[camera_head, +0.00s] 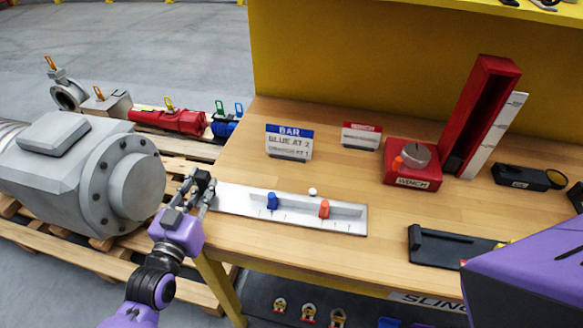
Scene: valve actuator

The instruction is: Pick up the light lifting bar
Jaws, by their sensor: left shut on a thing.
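The light lifting bar (290,208) is a long pale grey bar with tick marks on its face. It lies along the front of the wooden table, with a blue slider (272,201) left of its middle and an orange slider (324,209) to the right. My left gripper (205,187) is at the bar's left end, over the table's left edge, shut on that end. The fingers hide the grip itself. I cannot tell whether the bar is clear of the table. My right gripper is out of view; a purple part of my right arm shows at the lower right.
A BAR sign (289,142) and a small red-topped sign (361,136) stand behind the bar. A black tray (450,246) lies right of the bar. A large grey actuator (85,175) rests on pallets left.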

